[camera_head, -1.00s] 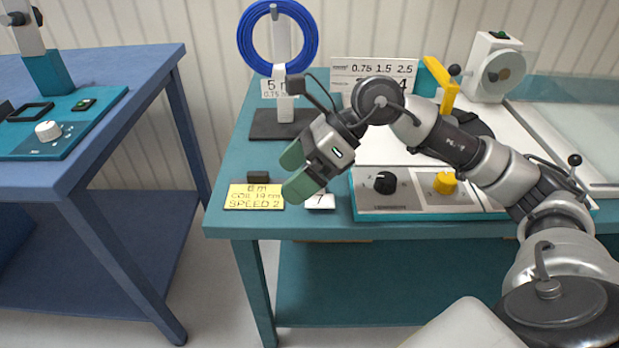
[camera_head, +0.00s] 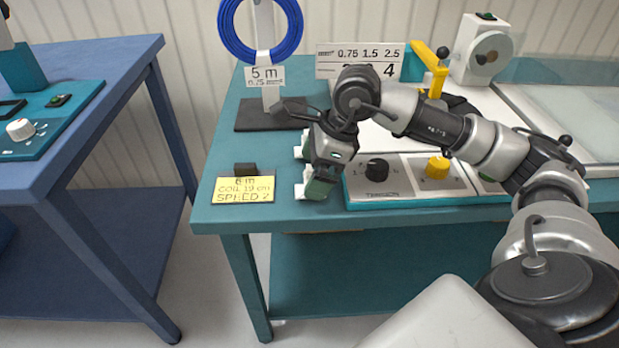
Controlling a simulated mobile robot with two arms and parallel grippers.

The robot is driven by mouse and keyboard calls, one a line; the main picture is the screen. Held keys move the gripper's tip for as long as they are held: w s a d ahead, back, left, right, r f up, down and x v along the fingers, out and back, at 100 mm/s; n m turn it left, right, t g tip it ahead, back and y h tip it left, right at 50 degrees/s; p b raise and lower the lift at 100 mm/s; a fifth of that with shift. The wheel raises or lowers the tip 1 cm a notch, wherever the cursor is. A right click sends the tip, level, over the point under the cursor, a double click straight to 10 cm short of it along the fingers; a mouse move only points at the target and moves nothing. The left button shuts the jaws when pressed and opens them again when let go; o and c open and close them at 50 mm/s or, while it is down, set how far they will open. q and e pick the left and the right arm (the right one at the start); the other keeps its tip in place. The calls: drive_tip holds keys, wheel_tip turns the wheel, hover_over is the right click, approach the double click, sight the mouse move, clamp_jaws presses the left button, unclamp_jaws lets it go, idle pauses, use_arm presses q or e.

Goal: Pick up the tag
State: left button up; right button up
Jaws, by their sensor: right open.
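My right gripper (camera_head: 303,171) is open and points down over the front left of the teal bench, beside the control panel. White patches show at both of its fingertips. The small white tag marked 7, seen under this gripper earlier, is now mostly or wholly hidden by the nearer finger. I cannot tell whether the lower white patch is the tag's edge or a finger pad. Another white tag (camera_head: 264,76), reading 5 m, is on the reel stand and stands apart from the gripper. My left gripper is not in view.
A yellow card (camera_head: 243,190) with a dark block (camera_head: 245,169) behind it lies left of the gripper. A blue cable coil (camera_head: 226,32) hangs on the stand behind. The panel with black (camera_head: 377,169) and yellow knobs (camera_head: 437,167) is close on the right. A blue table (camera_head: 90,120) stands left.

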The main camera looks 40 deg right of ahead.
drive_tip(key=shift+x, duration=1.15)
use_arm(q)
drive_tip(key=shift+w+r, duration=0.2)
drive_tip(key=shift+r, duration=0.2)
use_arm(e)
drive_tip(key=c, duration=0.8)
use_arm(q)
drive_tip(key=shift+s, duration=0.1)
